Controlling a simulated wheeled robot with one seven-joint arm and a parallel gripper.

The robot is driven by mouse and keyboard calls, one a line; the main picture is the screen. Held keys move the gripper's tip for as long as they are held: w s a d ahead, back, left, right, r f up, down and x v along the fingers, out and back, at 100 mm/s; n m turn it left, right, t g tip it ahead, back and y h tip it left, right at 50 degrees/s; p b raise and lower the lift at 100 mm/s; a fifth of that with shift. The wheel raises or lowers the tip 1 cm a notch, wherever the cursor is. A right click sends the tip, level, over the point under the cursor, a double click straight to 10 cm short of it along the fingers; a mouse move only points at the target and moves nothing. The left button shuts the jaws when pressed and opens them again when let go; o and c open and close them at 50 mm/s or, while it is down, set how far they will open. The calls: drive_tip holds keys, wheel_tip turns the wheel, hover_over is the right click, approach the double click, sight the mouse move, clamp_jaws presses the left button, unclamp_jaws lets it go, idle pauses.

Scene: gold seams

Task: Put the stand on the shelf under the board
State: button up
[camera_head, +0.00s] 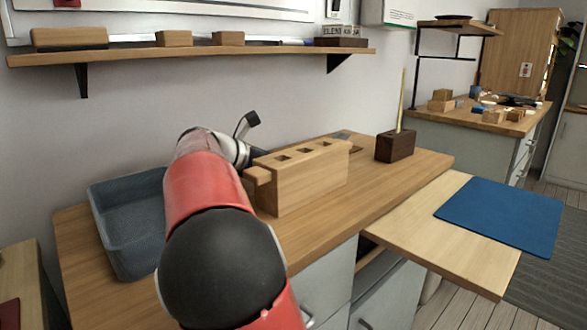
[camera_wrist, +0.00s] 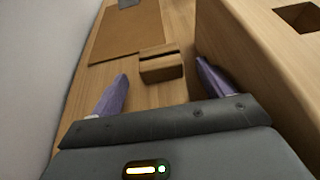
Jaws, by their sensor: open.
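A small light-wood block with a slot across its top, which looks like the stand (camera_wrist: 163,68), lies on the wooden worktop in the wrist view. My gripper (camera_wrist: 162,76) is open, its two purple fingers pointing towards the block, one to each side. In the head view the gripper and this block are hidden behind the big holed wooden holder (camera_head: 310,180) and my red arm. The wooden shelf (camera_head: 200,53) hangs on the wall under the white board (camera_head: 250,8).
The shelf carries several wooden blocks and a dark name-plate stand (camera_head: 341,42). The tall holder rises close to my right finger; the wall is on the left in the wrist view. A grey-blue tray (camera_head: 130,225), a dark block with a stick (camera_head: 395,146) and a brown sheet (camera_wrist: 127,30) occupy the worktop.

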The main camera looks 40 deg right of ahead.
drive_tip(key=x, duration=0.3)
drive_tip(key=shift+d+f, duration=0.15)
drive_tip(key=shift+d, duration=0.25)
drive_tip(key=c, duration=1.1)
